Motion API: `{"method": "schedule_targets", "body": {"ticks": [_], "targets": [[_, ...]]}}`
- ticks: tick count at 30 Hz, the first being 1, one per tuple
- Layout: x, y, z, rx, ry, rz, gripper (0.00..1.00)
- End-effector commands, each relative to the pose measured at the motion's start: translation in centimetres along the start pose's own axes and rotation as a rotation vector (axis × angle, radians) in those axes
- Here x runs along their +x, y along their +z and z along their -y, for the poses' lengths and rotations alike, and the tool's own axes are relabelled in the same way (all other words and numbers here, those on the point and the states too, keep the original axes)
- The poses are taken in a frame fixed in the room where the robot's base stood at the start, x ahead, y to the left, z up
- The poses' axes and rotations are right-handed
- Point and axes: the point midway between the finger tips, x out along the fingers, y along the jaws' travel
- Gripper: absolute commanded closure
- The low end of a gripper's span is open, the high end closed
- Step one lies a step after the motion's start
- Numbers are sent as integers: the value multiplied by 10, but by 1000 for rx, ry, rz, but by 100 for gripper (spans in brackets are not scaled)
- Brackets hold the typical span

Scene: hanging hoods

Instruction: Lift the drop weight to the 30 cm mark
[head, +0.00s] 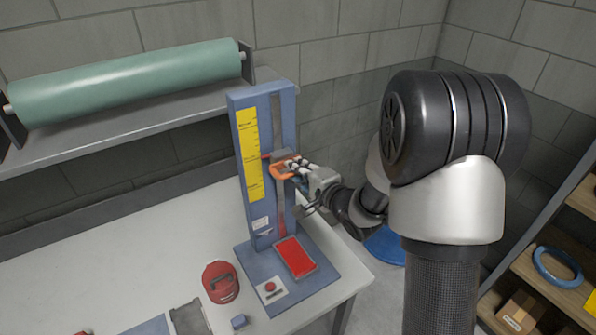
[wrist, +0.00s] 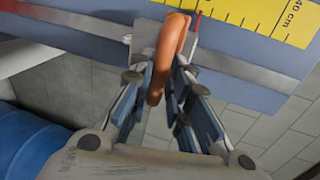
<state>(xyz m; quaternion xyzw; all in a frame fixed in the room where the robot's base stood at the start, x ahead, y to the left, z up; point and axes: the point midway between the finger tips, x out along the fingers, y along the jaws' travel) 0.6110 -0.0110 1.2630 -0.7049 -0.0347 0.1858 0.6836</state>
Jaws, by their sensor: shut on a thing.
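The drop tower (head: 238,165) is a blue upright on a blue base at the table's right end. Its yellow scale (head: 248,150) also shows in the wrist view (wrist: 255,18), with a 40 cm label at its right. The drop weight (head: 279,155) sits on the grey rail about halfway along the scale. Its red pointer (wrist: 197,20) meets the scale short of the 40 cm label; the exact mark is unreadable. My gripper (head: 295,171) is shut on the weight's orange handle (wrist: 168,55), which lies between the fingers in the wrist view.
A red pad (head: 295,257) lies on the base below the weight, beside a red button (head: 270,286). A red rounded object (head: 220,282) and a small blue block (head: 239,321) stand on the white table (head: 120,265). A shelf (head: 150,117) with a green roll is at left.

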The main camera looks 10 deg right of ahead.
Motion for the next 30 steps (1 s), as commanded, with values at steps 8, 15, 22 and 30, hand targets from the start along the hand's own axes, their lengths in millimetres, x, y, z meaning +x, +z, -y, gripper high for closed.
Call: {"method": "schedule_targets", "body": {"ticks": [8,15,22,30], "targets": [[0,-2,2,3,-6,-4,72],[0,-1,1,1,-4,-3,68],[-8,-2,1,1,-2,-4,68],[-61,-3,2,1,-5,-7,68]]}}
